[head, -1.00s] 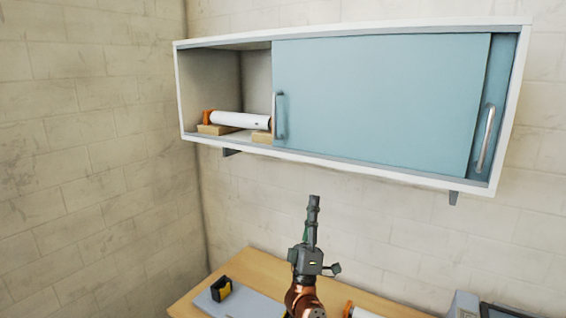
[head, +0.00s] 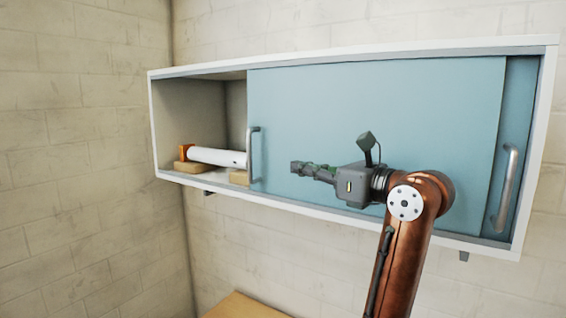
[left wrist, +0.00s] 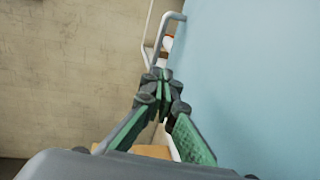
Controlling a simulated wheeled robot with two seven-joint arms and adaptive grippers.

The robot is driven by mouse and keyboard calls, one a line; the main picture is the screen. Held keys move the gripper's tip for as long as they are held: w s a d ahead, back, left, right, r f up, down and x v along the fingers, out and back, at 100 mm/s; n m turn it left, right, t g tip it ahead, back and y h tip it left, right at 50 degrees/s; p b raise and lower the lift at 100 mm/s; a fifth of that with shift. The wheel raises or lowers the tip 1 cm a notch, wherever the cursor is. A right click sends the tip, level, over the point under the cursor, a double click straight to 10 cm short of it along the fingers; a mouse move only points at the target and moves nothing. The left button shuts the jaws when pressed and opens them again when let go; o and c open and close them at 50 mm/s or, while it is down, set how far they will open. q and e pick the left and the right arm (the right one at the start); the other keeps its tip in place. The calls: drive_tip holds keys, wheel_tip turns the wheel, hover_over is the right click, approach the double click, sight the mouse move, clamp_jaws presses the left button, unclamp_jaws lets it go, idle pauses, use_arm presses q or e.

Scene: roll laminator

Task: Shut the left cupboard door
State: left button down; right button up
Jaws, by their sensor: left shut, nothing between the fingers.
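The left cupboard door is a blue sliding panel (head: 330,105) with a vertical grey handle (head: 254,153) at its left edge. It stands slid to the right, so the cupboard's left part is open. My left gripper (head: 296,168) is shut and empty in front of the panel, to the right of the handle, its fingers pointing left towards it. In the left wrist view, the shut fingertips (left wrist: 160,82) show below the handle (left wrist: 160,38), with the panel (left wrist: 245,70) close on the right. I see no contact with the handle. My right gripper is out of view.
In the open part, a white roll with an orange end (head: 215,156) lies on wooden blocks (head: 187,167). The other door (head: 520,120), with its own handle (head: 507,188), shows at the far right. A wooden table (head: 245,306) is below. The wall side at left is free.

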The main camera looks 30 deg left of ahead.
use_arm(q)
drive_tip(key=p, duration=0.1)
approach(251, 158)
drive_tip(key=p+x, duration=0.2)
drive_tip(key=x, duration=0.3)
drive_tip(key=shift+w+a+r+p, duration=0.1)
drive_tip(key=shift+a+r+p, duration=0.05)
drive_tip(key=shift+a+p, duration=0.2)
drive_tip(key=shift+w+a, duration=0.25)
drive_tip(key=shift+a, duration=0.35)
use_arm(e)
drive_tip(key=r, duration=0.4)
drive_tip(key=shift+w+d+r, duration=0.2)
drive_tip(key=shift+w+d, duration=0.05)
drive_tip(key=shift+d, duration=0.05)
use_arm(q)
drive_tip(key=shift+d, duration=0.1)
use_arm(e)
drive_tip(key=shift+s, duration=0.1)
